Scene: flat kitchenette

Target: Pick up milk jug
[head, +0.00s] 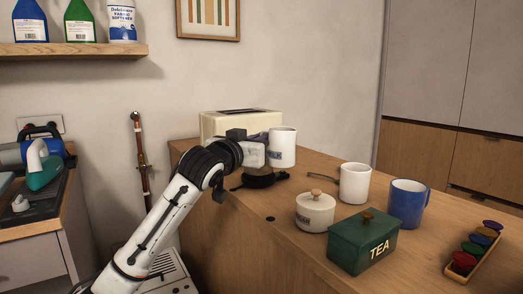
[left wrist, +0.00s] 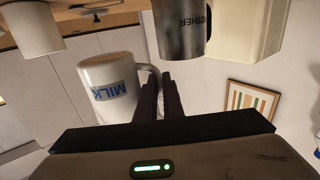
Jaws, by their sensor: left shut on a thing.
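The milk jug (head: 284,150) is white with a blue MILK label. It is held above the wooden counter, in front of the toaster, and looks upright in the head view. My left gripper (head: 263,155) reaches it from the left. In the left wrist view, which is upside down, the jug (left wrist: 108,88) is left of the fingers. My left fingers (left wrist: 172,92) are shut on its handle, and the jug's underside shows clear of the counter. My right gripper is in neither view.
A cream toaster (head: 224,123) stands behind my left gripper. A white mug (head: 355,184), blue mug (head: 406,204), cream lidded pot (head: 314,213), green TEA box (head: 361,243) and wooden tray (head: 474,262) stand on the right.

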